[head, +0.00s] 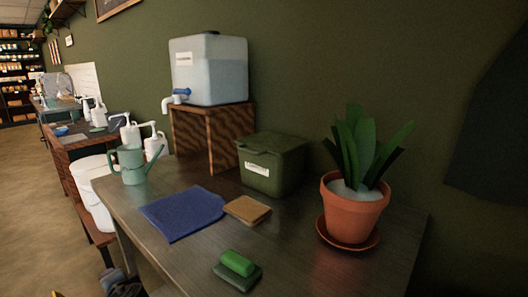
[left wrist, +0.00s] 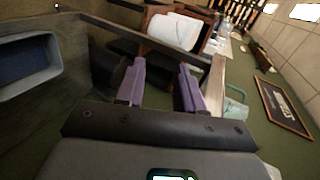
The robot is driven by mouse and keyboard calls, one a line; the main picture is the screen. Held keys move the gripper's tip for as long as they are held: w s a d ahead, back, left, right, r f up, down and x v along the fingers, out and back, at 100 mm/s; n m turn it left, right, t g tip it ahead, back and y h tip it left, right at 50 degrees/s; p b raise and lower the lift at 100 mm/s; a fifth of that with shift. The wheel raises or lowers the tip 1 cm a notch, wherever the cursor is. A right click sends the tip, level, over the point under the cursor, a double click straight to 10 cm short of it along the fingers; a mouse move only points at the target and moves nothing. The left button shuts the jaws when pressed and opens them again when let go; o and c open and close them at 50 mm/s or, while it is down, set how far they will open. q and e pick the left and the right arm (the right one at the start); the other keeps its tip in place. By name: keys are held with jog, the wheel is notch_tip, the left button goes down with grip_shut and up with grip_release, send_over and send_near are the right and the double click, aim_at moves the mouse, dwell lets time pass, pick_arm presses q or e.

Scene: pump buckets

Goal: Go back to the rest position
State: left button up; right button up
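My left gripper (left wrist: 162,72) shows in the left wrist view with its two purple fingers apart and nothing visible between them. It is away from the table top objects. A dark, bluish part at the bottom left edge of the head view looks like part of my left arm or gripper, beside the table's front left corner. My right gripper is in neither view. On the table (head: 300,230) stand a teal watering can (head: 131,166), a potted plant (head: 352,213) on a saucer and a lidded green box (head: 270,165).
A water dispenser (head: 208,75) sits on a wooden stand (head: 228,135) at the back. A white bucket (head: 92,195) is left of the table. Open floor lies further left.

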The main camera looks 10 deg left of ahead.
pick_arm(q)
jog(key=s+d+f+m+h, duration=0.1)
jog(key=s+d+f+h, duration=0.1)
jog(key=s+f, duration=0.5)
jog(key=s+d+f+m+h, duration=0.1)
jog(key=s+d+f, duration=0.2)
jog(key=s+f, duration=0.35)
jog(key=s+d+f+g+h, duration=0.1)
jog(key=s+f, duration=0.2)
jog(key=s, duration=0.5)
jog(key=s+d+f+g+h, duration=0.1)
jog(key=s+d+f+h, duration=0.1)
jog(key=s, duration=0.6)
jog(key=s+d+f+n+g+h, duration=0.1)
jog(key=d+f+n+h, duration=0.15)
jog(key=d, duration=0.45)
jog(key=s+d+f+n+g+h, duration=0.1)
jog(key=d+n+h, duration=0.25)
jog(key=d, duration=0.35)
notch_tip(320, 180, up, 55)
jog(key=p, duration=5.4)
jog(key=shift+w+d+f+y+p, duration=0.2)
jog(key=shift+d+y+p, duration=0.1)
jog(key=shift+y+p, duration=0.1)
